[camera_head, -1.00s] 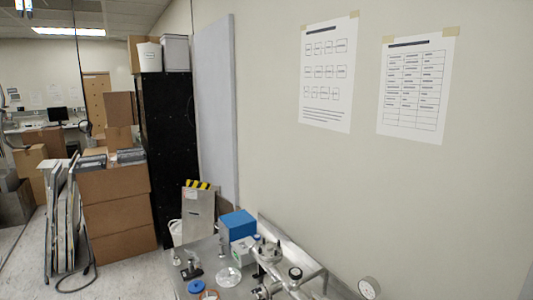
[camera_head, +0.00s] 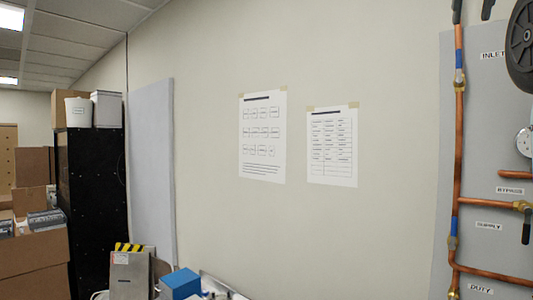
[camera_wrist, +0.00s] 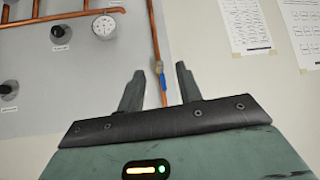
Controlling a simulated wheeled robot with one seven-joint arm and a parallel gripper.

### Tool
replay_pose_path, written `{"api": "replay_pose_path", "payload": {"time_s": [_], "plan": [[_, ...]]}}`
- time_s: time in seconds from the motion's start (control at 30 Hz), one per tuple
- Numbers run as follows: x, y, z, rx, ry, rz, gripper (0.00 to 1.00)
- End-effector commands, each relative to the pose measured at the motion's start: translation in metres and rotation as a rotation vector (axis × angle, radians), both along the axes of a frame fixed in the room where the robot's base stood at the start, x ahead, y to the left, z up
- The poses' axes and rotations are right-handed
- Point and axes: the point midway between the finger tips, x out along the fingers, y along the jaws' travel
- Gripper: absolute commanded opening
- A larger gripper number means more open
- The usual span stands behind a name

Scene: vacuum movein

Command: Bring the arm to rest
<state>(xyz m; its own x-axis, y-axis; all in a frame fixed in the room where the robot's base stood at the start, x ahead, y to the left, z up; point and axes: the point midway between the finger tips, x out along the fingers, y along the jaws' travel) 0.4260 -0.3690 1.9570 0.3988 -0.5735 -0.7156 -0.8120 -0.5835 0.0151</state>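My gripper (camera_wrist: 158,88) shows in the wrist view with its two dark fingers apart and nothing between them. Behind the gap are a copper pipe (camera_wrist: 155,45) with a blue band and the pale wall. The gripper points toward the wall and the pipe panel and appears clear of both. My arm and gripper do not show in the head view.
A grey panel (camera_head: 445,180) with copper pipes, labels and a gauge (camera_head: 524,141) stands at the right. Two taped sheets hang on the wall (camera_head: 400,120). A blue box (camera_head: 180,284) is at the bottom. A black cabinet (camera_head: 92,190) and cardboard boxes (camera_head: 35,265) are at left.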

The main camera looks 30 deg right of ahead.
Motion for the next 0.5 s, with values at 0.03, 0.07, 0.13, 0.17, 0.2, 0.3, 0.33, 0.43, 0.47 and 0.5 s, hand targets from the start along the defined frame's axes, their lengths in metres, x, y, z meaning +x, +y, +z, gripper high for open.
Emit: {"api": "replay_pose_path", "payload": {"time_s": [0.03,0.07,0.13,0.17,0.2,0.3,0.33,0.43,0.47,0.5], "plan": [[0.008,0.0,-0.009,0.008,0.008,0.018,0.35],[0.011,0.0,-0.012,0.011,0.01,0.027,0.35],[0.02,0.001,-0.019,0.018,0.016,0.05,0.35],[0.024,0.001,-0.023,0.021,0.019,0.061,0.35],[0.029,0.002,-0.027,0.024,0.021,0.075,0.35],[0.046,0.005,-0.043,0.039,0.035,0.12,0.35],[0.052,0.006,-0.049,0.042,0.039,0.135,0.35],[0.073,0.013,-0.07,0.059,0.056,0.192,0.35],[0.08,0.015,-0.077,0.064,0.062,0.211,0.35],[0.09,0.02,-0.088,0.071,0.07,0.238,0.35]]}}
